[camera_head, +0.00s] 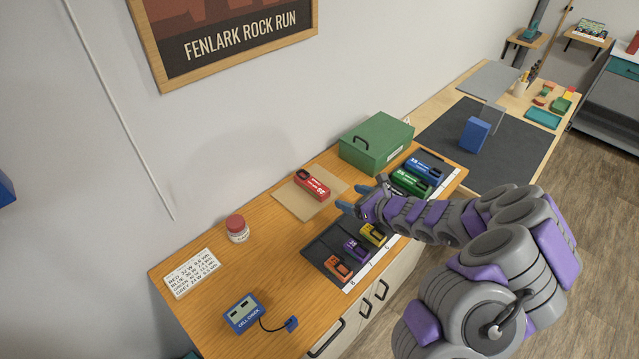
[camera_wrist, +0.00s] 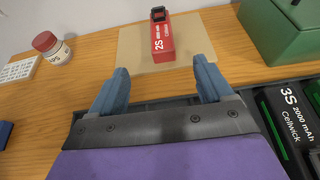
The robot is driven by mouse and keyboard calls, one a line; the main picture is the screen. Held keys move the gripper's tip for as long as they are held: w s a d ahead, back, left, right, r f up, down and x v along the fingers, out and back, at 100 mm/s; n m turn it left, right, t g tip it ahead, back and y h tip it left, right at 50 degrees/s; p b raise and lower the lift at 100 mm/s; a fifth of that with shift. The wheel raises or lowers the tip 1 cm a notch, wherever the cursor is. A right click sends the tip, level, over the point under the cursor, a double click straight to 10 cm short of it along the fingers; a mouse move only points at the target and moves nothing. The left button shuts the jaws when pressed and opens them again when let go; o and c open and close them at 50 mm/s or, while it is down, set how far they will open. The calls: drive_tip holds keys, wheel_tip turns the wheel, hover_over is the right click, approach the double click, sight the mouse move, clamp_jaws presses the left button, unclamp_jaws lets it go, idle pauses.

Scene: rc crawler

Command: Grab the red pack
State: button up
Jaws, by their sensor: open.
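The red pack (camera_head: 313,185) lies on a tan mat (camera_head: 296,206) on the wooden bench top. In the wrist view the red pack (camera_wrist: 162,38) shows white "2S" lettering and a black end piece. My gripper (camera_head: 359,202) is open and empty, over the bench near the front of the mat. In the wrist view its two blue fingers (camera_wrist: 161,88) are spread wide. The red pack lies beyond the fingertips, roughly centred between them, with a gap; the fingers do not touch it.
A green case (camera_head: 366,149) stands behind and right of the mat. A dark tray (camera_head: 318,253) along the bench front holds several coloured packs. A red-lidded jar (camera_head: 237,229), a label card (camera_head: 192,273) and a blue cell checker (camera_head: 243,314) stand to the left.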

drive_tip(key=b, duration=0.2)
approach(316, 185)
drive_tip(key=x, duration=0.5)
drive_tip(key=shift+s+a, duration=0.1)
drive_tip(key=shift+a, duration=0.05)
drive_tip(key=x, duration=0.4)
drive_tip(key=shift+f+b, duration=0.25)
drive_tip(key=shift+b, duration=0.05)
drive_tip(key=shift+w+a, duration=0.25)
drive_tip(key=shift+w, duration=0.15)
drive_tip(key=c, duration=1.4)
